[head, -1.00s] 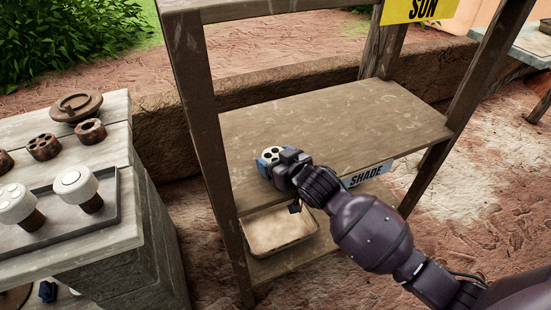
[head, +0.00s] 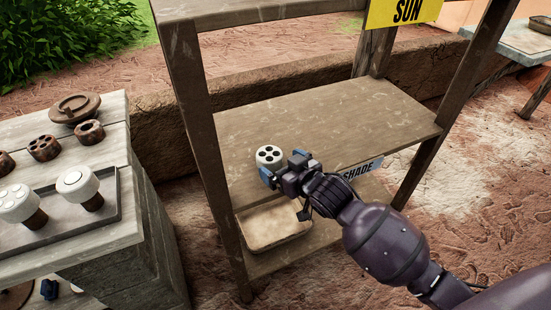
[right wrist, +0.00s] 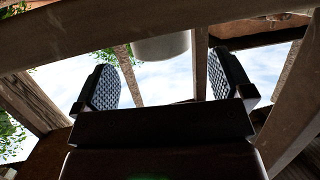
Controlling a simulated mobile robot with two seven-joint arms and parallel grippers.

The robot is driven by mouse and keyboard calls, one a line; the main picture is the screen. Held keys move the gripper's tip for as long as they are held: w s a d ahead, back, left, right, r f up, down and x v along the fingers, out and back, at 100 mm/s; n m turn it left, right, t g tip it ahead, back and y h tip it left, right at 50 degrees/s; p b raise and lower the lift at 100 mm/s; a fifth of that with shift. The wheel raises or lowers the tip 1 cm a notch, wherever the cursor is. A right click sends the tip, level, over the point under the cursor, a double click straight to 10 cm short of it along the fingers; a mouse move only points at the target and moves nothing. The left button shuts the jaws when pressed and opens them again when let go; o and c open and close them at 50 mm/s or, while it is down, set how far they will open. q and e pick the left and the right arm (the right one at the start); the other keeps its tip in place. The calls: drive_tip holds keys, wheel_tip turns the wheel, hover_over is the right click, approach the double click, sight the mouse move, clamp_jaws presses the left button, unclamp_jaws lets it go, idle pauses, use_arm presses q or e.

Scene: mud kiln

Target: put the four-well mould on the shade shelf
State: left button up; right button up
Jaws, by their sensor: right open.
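The four-well mould (head: 269,156), a short white cylinder with dark round wells on top, stands upright on the shade shelf (head: 335,118) near its front left part. My right gripper (head: 284,168) is open at the shelf's front edge, just in front of the mould, and its fingers look apart from it. The blue-white SHADE sign (head: 360,168) is partly hidden by my arm. My left gripper is not in view.
A pale tray (head: 272,228) lies on the lower shelf below. A wooden post (head: 198,120) stands left of the mould. The yellow SUN sign (head: 405,10) is above. The left bench holds a grey tray (head: 70,216) with white-topped pieces. The shade shelf's right side is clear.

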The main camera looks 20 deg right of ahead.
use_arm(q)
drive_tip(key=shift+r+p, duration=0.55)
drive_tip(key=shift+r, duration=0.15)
use_arm(e)
drive_tip(key=s+d+f+g+h, duration=0.1)
drive_tip(key=s+f, duration=0.3)
drive_tip(key=s, duration=0.7)
drive_tip(key=s+d+f+g+h, duration=0.1)
drive_tip(key=s+f, duration=0.3)
drive_tip(key=s, duration=0.6)
drive_tip(key=s+d+f+m+g+h, duration=0.1)
drive_tip(key=s+d+f+g, duration=0.1)
drive_tip(key=s, duration=0.9)
wheel_tip(320, 180, down, 2)
drive_tip(key=shift+s+d+f, duration=0.25)
drive_tip(key=shift+s+d, duration=0.05)
drive_tip(key=shift+d, duration=0.55)
use_arm(q)
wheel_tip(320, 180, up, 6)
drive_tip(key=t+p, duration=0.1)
drive_tip(key=p, duration=0.6)
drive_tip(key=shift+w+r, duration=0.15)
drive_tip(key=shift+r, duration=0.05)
use_arm(e)
wheel_tip(320, 180, up, 6)
drive_tip(key=shift+m+t, duration=0.3)
